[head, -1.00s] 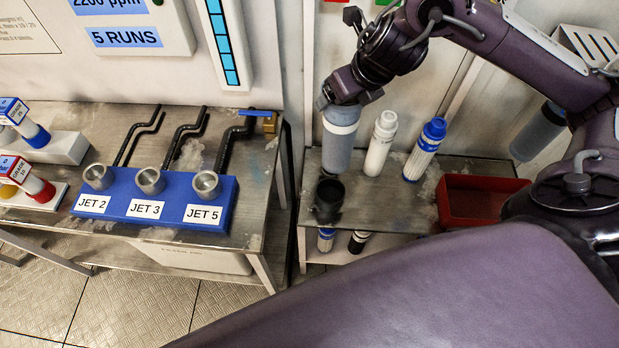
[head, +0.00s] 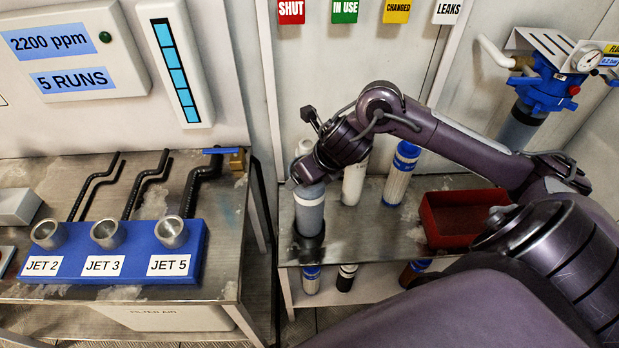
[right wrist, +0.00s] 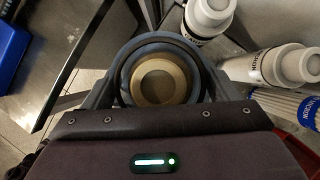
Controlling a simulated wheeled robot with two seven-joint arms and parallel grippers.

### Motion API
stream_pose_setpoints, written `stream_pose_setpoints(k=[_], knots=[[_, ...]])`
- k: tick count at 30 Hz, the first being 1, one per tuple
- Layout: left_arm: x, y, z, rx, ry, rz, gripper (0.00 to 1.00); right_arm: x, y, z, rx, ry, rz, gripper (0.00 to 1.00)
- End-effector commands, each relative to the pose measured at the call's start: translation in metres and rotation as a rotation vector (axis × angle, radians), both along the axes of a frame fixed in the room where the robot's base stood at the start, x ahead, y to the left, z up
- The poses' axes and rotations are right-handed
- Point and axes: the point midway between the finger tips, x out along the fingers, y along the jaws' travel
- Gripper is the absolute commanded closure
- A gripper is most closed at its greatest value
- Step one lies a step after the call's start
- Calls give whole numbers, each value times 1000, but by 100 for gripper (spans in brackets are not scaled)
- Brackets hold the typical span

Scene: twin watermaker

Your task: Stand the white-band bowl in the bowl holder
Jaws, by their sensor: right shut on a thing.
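The white-band bowl (head: 310,212) is a grey cylinder with a pale band near its top. My right gripper (head: 307,182) is shut on its upper end and holds it upright. The black bowl holder (head: 309,250) is a round cup at the front left of the small metal bench. The bowl's lower end is at the holder's mouth and appears to be inside it; I cannot tell whether it rests on the bottom. In the right wrist view I look down into the round open bowl (right wrist: 160,78) between my fingers. My left gripper is not in view.
Behind the bowl stand a white cartridge (head: 354,180) and a blue-capped cartridge (head: 401,175). A red tray (head: 432,240) is to the right. The left bench carries a blue jet block (head: 115,275). More cartridges stand on the lower shelf.

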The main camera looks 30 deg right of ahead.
Motion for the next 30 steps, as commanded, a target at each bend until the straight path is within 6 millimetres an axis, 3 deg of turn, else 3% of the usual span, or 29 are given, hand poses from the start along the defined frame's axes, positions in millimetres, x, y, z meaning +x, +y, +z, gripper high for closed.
stream_pose_setpoints(k=[9,22,23,27,30], knots=[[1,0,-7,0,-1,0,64,0,0,-36,1,-2,-1,70],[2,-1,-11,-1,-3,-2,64,1,0,-41,0,-5,-1,70],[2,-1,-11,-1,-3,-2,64,0,0,-43,-1,-1,0,17],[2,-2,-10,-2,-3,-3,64,0,0,-42,0,0,0,0],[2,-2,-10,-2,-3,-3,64,0,0,-41,0,0,0,0]])
